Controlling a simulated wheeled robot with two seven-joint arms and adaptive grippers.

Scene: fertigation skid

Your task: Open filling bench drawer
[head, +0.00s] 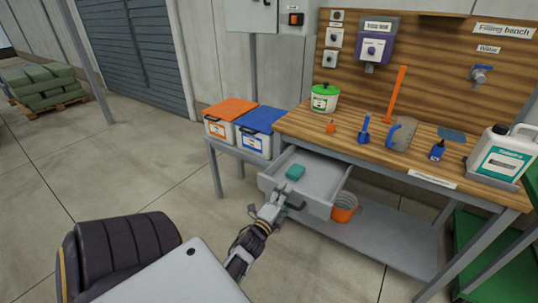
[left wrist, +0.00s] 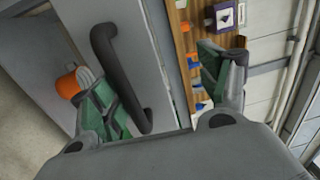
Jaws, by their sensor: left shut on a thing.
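The filling bench drawer (head: 325,182) is pulled out from under the wooden bench top, and its inside shows in the head view. A green sponge (head: 295,172) lies in it. My left gripper (head: 281,202) is at the drawer front, shut on the dark drawer handle (head: 296,208). In the left wrist view the handle (left wrist: 119,70) passes between the green-padded fingers of the left gripper (left wrist: 152,68), close beside the left-hand finger. Part of the handle is hidden by the gripper in the head view. My right gripper is not in view.
An orange bucket (head: 345,207) stands on the lower shelf (head: 375,238) beneath the drawer. Orange-lidded (head: 229,110) and blue-lidded (head: 259,122) bins stand left of the bench. Bottles and tools stand on the bench top (head: 310,133).

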